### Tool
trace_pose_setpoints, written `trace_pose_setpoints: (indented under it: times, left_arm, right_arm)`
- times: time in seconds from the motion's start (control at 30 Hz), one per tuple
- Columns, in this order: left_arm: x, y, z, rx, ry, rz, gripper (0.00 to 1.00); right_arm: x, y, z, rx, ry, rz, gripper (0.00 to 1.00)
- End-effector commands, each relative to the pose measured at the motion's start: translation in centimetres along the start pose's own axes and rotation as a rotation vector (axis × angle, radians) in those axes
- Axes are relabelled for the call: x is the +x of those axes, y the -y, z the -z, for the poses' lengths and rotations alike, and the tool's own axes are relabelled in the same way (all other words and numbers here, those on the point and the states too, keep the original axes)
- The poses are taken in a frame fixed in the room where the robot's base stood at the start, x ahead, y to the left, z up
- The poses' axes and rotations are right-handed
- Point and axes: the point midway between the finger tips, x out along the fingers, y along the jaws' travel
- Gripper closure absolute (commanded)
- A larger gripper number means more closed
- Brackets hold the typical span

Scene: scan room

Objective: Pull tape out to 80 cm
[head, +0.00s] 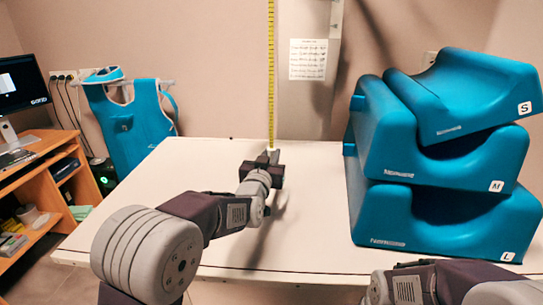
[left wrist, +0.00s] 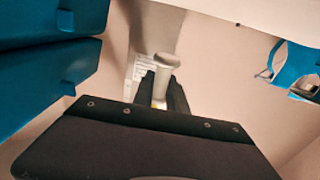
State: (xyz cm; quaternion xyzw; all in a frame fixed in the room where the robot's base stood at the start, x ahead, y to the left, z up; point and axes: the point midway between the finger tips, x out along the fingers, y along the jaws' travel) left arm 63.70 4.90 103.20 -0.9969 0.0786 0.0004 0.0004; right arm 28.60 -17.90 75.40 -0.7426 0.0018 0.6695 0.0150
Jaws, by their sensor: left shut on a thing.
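The yellow tape (head: 270,75) hangs straight down in front of the back wall, and its top runs out of the picture. Its lower end comes down to my left gripper (head: 268,157) over the back part of the white table. My left gripper is shut on the pale end piece of the tape. In the left wrist view, this end piece (left wrist: 166,61) sticks out between the dark fingers (left wrist: 161,92). The fingers hide part of it. Of my right arm only links show at the bottom right, and its gripper is out of view.
Blue foam blocks (head: 440,160) marked S, M and L are stacked on the right of the white table (head: 180,170). A blue apron (head: 128,115) hangs behind on the left. A wooden desk (head: 45,150) with a monitor stands at far left.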

Motion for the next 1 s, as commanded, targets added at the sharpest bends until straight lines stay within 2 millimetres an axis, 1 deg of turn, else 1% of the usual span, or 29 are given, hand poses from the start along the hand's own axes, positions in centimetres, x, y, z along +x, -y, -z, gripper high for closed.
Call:
trace_pose_setpoints:
  times: [0.07, 0.1, 0.17, 0.2, 0.47, 0.57, 0.67, 0.9, 1.0]
  left_arm:
    - [0.0, 0.0, -0.2, 0.000, 0.005, 0.000, 1.00]
    - [0.0, 0.0, -0.2, 0.000, 0.005, 0.000, 0.80]
    - [0.0, 0.0, -0.2, 0.000, 0.004, 0.000, 0.63]
    - [0.0, 0.0, -0.1, 0.000, 0.004, 0.000, 0.60]
    - [0.0, 0.0, 0.0, 0.000, 0.001, 0.000, 0.60]
    - [-0.6, 0.0, 0.0, 0.000, 0.000, 0.000, 0.60]
    - [-2.2, 0.0, 0.0, 0.000, 0.000, 0.000, 0.60]
    - [-6.9, 0.0, 0.0, -0.001, 0.001, 0.000, 0.60]
    - [-8.3, 0.0, 0.0, -0.001, 0.001, 0.000, 0.60]
  right_arm:
    - [0.0, 0.0, 0.0, 0.000, 0.000, 0.000, 0.64]
    - [0.0, 0.0, 0.0, 0.000, 0.000, 0.000, 0.64]
    - [0.0, 0.0, 0.0, 0.000, 0.000, 0.000, 0.64]
    - [0.0, 0.0, 0.0, 0.000, 0.000, 0.000, 0.64]
    - [0.0, 0.0, 0.0, 0.000, 0.000, 0.000, 0.64]
    - [0.1, 0.0, 0.0, 0.000, 0.000, 0.000, 0.64]
    - [0.2, 0.0, 0.0, 0.000, 0.000, 0.000, 0.64]
    - [0.3, 0.0, 0.0, 0.000, 0.000, 0.000, 0.64]
    - [0.3, 0.0, 0.0, 0.000, 0.000, 0.000, 0.64]
